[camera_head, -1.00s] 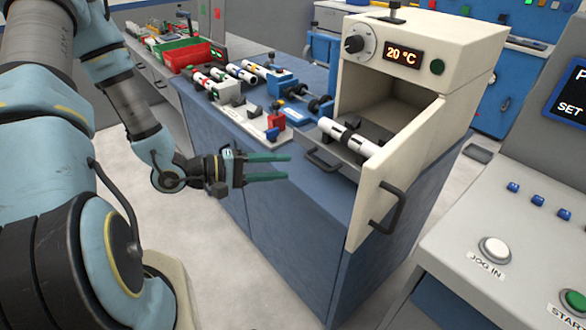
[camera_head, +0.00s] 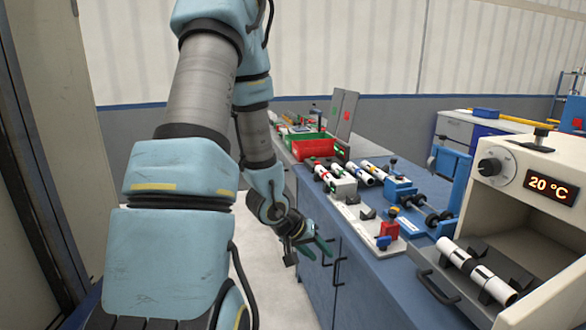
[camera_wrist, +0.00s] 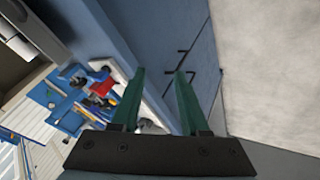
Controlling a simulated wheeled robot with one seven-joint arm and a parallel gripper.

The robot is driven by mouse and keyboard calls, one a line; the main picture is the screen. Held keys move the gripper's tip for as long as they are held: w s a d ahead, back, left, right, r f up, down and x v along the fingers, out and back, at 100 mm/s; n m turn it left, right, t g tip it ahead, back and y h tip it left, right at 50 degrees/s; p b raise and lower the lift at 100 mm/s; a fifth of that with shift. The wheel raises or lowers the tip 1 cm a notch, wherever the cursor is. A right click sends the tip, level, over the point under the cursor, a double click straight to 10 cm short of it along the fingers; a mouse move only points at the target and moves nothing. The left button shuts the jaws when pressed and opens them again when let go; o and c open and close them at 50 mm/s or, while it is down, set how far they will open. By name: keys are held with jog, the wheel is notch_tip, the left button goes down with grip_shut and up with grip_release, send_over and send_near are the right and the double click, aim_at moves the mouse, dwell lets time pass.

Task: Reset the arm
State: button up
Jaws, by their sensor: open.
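My gripper (camera_head: 318,248) is in the head view in front of the blue cabinet, a little below the level of its top. In the wrist view my gripper (camera_wrist: 157,92) shows two green fingers spread apart with nothing between them. Behind the fingers in the wrist view are the blue cabinet face and its dark handles (camera_wrist: 180,65). My arm reaches down from the upper middle of the head view to the gripper.
The blue cabinet (camera_head: 385,285) carries a white fixture (camera_head: 360,222) with a red block, several pipes (camera_head: 375,170) and a red bin (camera_head: 312,146). An open oven (camera_head: 545,185) at the right holds a white pipe with black bands (camera_head: 478,270). Light floor (camera_head: 262,235) lies left of the cabinet.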

jog(key=s+a+r+y, duration=0.2)
jog(key=a+r+y, duration=0.45)
jog(key=a, duration=0.55)
jog(key=s+a+r+n+g, duration=0.1)
jog(key=s+r+g, duration=0.1)
jog(key=s+r, duration=0.2)
jog(key=s, duration=0.3)
jog(key=shift+s+a+r, duration=0.25)
jog(key=shift+a+r, duration=0.1)
jog(key=shift+r, duration=0.05)
